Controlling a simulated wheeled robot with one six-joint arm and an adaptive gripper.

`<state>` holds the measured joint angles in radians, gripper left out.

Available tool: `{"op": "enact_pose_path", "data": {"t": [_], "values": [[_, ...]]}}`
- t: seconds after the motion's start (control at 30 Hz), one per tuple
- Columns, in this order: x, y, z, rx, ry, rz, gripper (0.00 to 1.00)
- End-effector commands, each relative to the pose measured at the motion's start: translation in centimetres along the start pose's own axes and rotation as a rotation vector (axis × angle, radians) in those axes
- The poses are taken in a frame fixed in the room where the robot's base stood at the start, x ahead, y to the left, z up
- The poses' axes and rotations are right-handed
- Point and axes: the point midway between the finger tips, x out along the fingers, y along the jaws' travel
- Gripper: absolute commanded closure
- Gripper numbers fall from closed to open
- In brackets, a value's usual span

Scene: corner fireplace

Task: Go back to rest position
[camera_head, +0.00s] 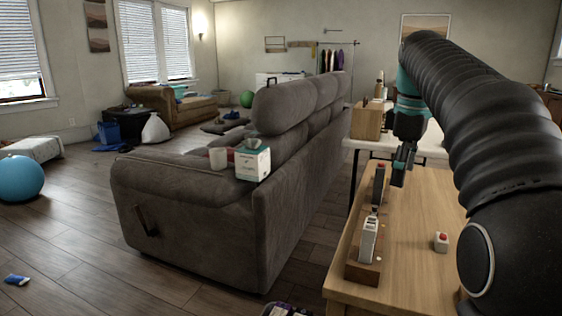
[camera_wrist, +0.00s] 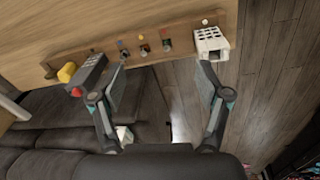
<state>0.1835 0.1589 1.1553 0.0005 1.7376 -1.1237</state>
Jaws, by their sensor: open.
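My gripper (camera_head: 403,168) hangs over the far part of the wooden table at the right of the head view. In the wrist view my gripper (camera_wrist: 162,78) has its two fingers well apart, with nothing between them. A wooden rack (camera_head: 362,273) lies along the table's left edge; the rack also shows in the wrist view (camera_wrist: 125,52). A white device (camera_head: 369,240) stands at its near end; it is at the upper right of the wrist view (camera_wrist: 211,43). A dark device (camera_head: 379,184) is at the far end; it has a red part in the wrist view (camera_wrist: 90,76).
The wooden table (camera_head: 415,275) carries a small white block with a red top (camera_head: 441,242). A grey sofa (camera_head: 190,205) stands left of it, with a white-green box (camera_head: 253,163) on it. A white table (camera_head: 433,150) with a wooden box (camera_head: 367,122) is behind. Floor at left is largely open.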

Motion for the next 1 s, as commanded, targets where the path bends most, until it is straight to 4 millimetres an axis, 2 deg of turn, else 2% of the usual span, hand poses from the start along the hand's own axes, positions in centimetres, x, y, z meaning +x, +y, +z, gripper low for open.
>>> {"op": "enact_pose_path", "data": {"t": [0.23, 0.47, 0.67, 0.8, 1.0], "values": [[1.3, -5.9, 0.8, 0.198, 0.052, 0.072, 0.24], [4.6, -12.2, 2.4, 0.416, 0.131, 0.132, 0.24], [8.9, -17.8, 4.2, 0.605, 0.213, 0.165, 0.24], [12.5, -21.4, 5.7, 0.734, 0.278, 0.178, 0.24], [17.0, -25.2, 7.3, 0.874, 0.351, 0.179, 0.24]]}}
